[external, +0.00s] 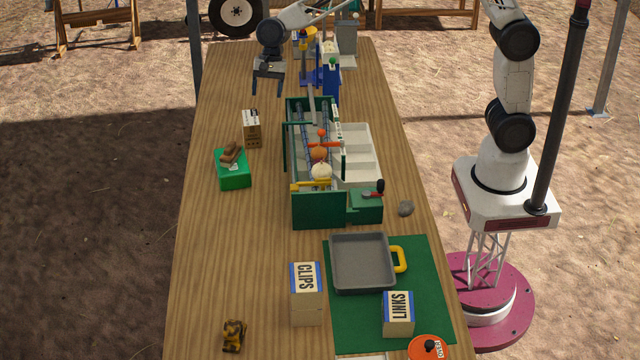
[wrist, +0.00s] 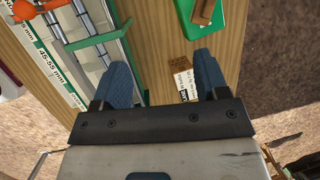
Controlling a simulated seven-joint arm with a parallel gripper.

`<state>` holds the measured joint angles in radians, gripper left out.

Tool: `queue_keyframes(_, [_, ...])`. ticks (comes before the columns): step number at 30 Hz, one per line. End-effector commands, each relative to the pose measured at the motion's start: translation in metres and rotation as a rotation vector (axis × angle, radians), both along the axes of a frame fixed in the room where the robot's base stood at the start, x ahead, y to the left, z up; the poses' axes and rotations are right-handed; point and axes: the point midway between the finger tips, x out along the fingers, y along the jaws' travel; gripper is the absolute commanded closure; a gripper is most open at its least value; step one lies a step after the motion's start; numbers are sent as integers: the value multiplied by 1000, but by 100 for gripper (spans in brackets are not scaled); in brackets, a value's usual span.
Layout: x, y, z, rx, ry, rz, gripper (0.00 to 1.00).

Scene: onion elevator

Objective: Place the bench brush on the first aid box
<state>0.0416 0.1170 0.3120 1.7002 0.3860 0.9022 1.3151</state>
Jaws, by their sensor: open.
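The green first aid box (external: 234,178) stands on the left side of the table. It also shows at the top right of the wrist view (wrist: 232,20). A brown object, seemingly the bench brush (external: 230,152), rests on top of it, tilted. In the wrist view the brown object (wrist: 203,12) is partly cut off by the frame edge. My gripper (external: 267,93) is open and empty above the table, farther back than the green box and apart from it. Its two fingers also show in the wrist view (wrist: 163,82).
A small brown carton (external: 251,130) stands behind the green box, and shows between my fingers in the wrist view (wrist: 182,78). The green-framed onion elevator (external: 318,212) is to the right. A grey tray (external: 362,288) and a CLIPS box (external: 306,303) stand in front. The left front table is mostly clear.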

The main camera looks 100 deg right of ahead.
Motion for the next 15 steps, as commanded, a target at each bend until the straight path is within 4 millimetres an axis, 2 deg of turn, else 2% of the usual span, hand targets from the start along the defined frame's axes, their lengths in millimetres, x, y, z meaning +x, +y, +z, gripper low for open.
queue_keyframes(1, [-15,0,10,-14,-14,38,32])
queue_keyframes(6, [-63,0,34,-67,-59,182,32])
queue_keyframes(15, [-152,-2,66,-159,-127,436,32])
